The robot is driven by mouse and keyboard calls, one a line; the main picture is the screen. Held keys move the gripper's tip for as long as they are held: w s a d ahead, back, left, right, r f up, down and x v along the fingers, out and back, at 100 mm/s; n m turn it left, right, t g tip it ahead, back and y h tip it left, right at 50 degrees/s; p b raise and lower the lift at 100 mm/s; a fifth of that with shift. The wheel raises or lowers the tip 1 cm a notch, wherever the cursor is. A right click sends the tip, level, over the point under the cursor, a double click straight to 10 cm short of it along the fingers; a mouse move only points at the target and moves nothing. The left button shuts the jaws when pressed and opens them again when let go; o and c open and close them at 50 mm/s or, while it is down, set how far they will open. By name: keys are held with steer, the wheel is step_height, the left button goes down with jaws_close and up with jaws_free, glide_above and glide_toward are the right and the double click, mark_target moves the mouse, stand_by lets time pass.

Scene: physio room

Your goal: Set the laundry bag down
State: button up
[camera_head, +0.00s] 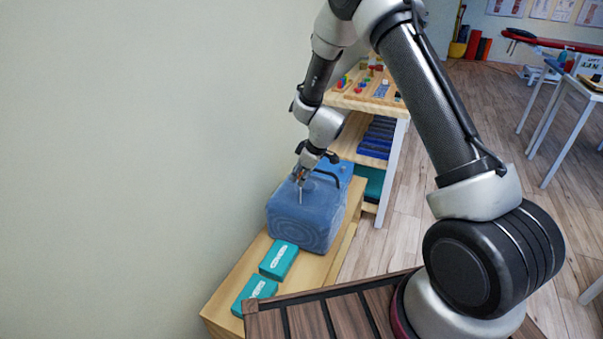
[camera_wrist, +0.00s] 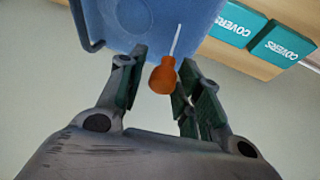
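The blue laundry bag (camera_head: 305,218), boxy with a dark strap handle, appears to rest upright on the wooden bench (camera_head: 228,288) by the wall. My gripper (camera_head: 301,177) is just above the bag's top. In the wrist view the bag (camera_wrist: 150,22) fills the upper middle, its dark handle at the left. The fingers of my gripper (camera_wrist: 163,80) are apart. The cord (camera_head: 300,193) also shows in the head view. The bag's underside is hidden.
Two teal boxes marked COVERS (camera_head: 279,260) (camera_head: 255,293) lie on the bench in front of the bag. A wooden shelf unit (camera_head: 396,112) with coloured items stands behind it. The wall is close on the left. Open floor (camera_head: 470,130) lies to the right.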

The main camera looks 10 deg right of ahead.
steer(key=shift+o, duration=0.2)
steer(key=s+d+r+m, duration=0.1)
steer(key=s+d+r, duration=0.15)
steer(key=r, duration=0.45)
steer(key=s+d+r, duration=0.2)
steer(key=s+r, duration=0.1)
steer(key=r, duration=0.4)
steer(key=s+d+r+m, duration=0.1)
steer(key=s+d+r, duration=0.15)
steer(key=r, duration=0.35)
steer(key=s+d+r+m+h, duration=0.1)
steer(key=s+d+r+m, duration=0.2)
steer(key=s, duration=0.7)
steer(key=s+d+r+m+h, duration=0.1)
steer(key=s+d+r+m, duration=0.2)
steer(key=s, duration=0.6)
steer(key=s+d+r+m, duration=0.2)
steer(key=s+d+r, duration=0.4)
steer(key=s+r, duration=0.2)
steer(key=s, duration=0.2)
steer(key=shift+s+m+h, duration=0.35)
steer(key=shift+m+h, duration=0.05)
steer(key=shift+d, duration=0.1)
